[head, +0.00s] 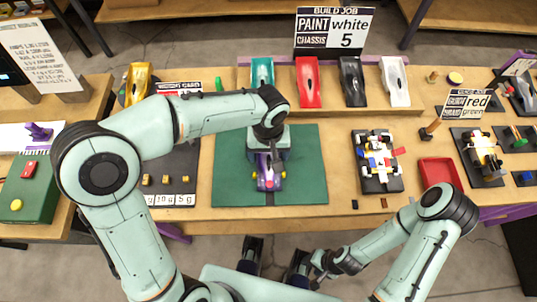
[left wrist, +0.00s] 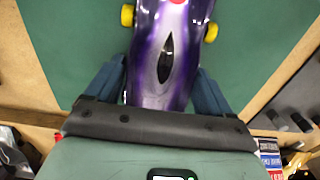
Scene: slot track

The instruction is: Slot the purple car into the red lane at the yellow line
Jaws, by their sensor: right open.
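The purple car (head: 268,182) lies on the green mat (head: 232,165) in the middle of the bench. It has yellow wheels and a silver-streaked body with a dark canopy. It fills the middle of the left wrist view (left wrist: 165,70). My left gripper (head: 268,160) is over the car from above. My right gripper (head: 275,260) is low in front of the bench, empty and away from the car. I see no red lane or yellow line.
Teal, red (head: 308,82), black and white car bodies stand on a rack behind the mat. A gold car (head: 138,84) is at the left. The mat's right side is clear.

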